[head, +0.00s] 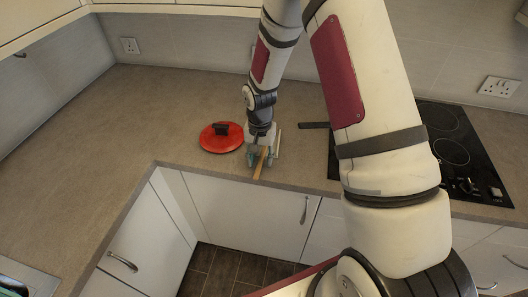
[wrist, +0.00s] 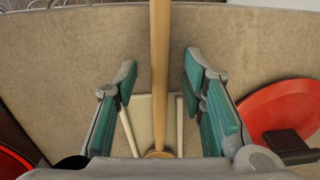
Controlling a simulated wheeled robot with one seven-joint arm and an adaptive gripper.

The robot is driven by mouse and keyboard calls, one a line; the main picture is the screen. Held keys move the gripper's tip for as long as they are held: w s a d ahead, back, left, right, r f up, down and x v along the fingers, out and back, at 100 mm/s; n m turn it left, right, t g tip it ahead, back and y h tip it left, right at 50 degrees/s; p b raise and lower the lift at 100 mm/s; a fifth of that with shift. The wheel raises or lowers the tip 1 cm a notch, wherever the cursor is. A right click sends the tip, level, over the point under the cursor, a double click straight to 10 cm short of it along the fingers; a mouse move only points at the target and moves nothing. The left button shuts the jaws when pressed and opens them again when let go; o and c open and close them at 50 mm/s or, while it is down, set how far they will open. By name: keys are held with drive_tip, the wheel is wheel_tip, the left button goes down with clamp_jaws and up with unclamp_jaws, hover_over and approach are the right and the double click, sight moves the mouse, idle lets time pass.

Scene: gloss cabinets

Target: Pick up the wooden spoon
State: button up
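The wooden spoon is a long pale brown stick. Its handle (head: 259,166) points toward the counter's front edge in the head view. In the wrist view the spoon (wrist: 160,60) runs from the top edge down between my fingers, with a rounded end low in the picture. My gripper (head: 260,157) is low over the counter at the spoon. In the wrist view my gripper (wrist: 161,100) is open, with teal pads on either side of the spoon and a gap on both sides. The fingers hide part of the spoon in the head view.
A red lid (head: 211,140) with a black knob lies just left of my gripper. A pale flat object (wrist: 142,120) lies beneath the spoon. A black hob (head: 450,122) is set in the counter at right. The counter (head: 110,115) is clear at left.

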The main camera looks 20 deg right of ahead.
clamp_jaws()
